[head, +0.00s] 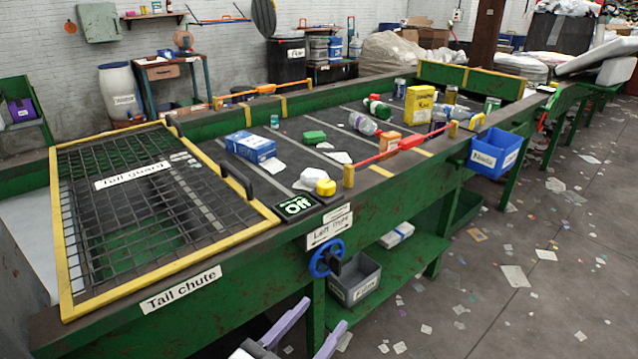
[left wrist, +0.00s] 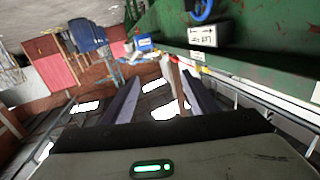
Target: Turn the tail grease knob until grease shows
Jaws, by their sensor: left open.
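My left gripper (head: 324,312) is at the bottom of the head view, below the belt frame, with its pale purple fingers apart and nothing between them. Its fingers also show in the left wrist view (left wrist: 158,82). A blue handwheel (head: 325,258) with a dark hub is on the green side frame, above and apart from the fingertips. The wheel also shows at the top of the left wrist view (left wrist: 203,9). A left-right arrow label (head: 329,228) is above it. I see no knob marked as grease and no grease. My right gripper is not in view.
A grey bin (head: 354,283) stands on the lower green shelf right of the wheel. The tail guard mesh (head: 130,235) covers the left end. A green "Off" sign (head: 297,206) and a yellow-capped post (head: 325,187) are on the frame top. Scraps litter the floor.

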